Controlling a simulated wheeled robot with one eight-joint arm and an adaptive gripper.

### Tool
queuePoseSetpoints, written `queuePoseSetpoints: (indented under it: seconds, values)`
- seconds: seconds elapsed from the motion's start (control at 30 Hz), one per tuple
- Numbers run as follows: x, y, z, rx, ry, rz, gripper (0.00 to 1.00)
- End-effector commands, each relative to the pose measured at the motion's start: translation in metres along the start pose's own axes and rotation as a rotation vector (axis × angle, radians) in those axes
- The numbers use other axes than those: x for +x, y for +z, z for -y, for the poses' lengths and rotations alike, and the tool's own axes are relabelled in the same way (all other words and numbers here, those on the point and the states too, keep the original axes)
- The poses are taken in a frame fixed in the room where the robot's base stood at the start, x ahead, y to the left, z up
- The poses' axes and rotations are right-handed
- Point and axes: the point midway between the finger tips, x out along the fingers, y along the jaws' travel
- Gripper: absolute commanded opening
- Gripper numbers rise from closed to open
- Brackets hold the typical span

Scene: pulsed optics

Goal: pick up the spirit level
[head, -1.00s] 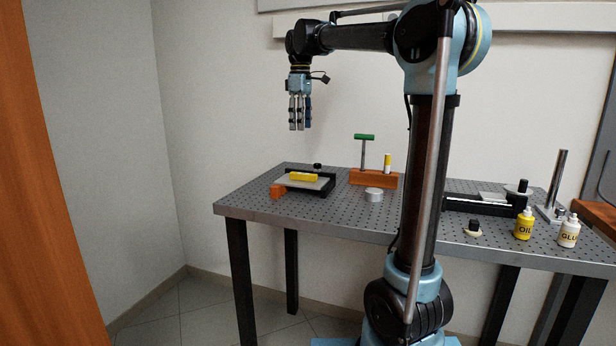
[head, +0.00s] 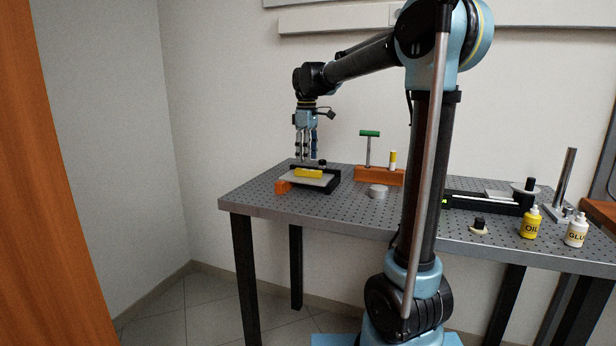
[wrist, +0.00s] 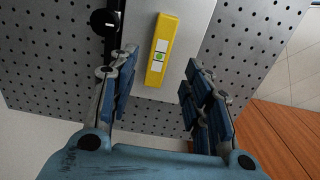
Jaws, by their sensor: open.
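The spirit level is a yellow bar (head: 308,173) with a green vial, lying on a flat grey plate with a black edge (head: 331,184) on the perforated table. In the wrist view the spirit level (wrist: 162,52) lies between and beyond the fingers, with its near end around the fingertips' level in the picture. My gripper (head: 308,158) points down just above and behind the spirit level in the head view. In the wrist view my gripper (wrist: 160,72) is open and empty, its blue-padded fingers spread to either side. I cannot tell the exact height gap.
A black knob (wrist: 104,22) stands left of the level; an orange block (head: 283,187) sits at the plate's corner. An orange stand (head: 378,175) with a green-handled tool and a grey disc (head: 378,191) stand to the right. Bottles (head: 531,224) are farther right.

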Motion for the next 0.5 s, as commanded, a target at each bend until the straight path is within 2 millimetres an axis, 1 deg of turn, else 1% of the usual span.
queuePoseSetpoints:
  seconds: [0.3,0.4,0.5]
  values:
    - [0.04,0.004,-0.003,0.001,0.0,0.0,0.45]
    - [0.047,0.004,-0.003,0.0,0.0,0.0,0.45]
    - [0.049,0.004,-0.003,0.0,0.0,0.0,0.45]
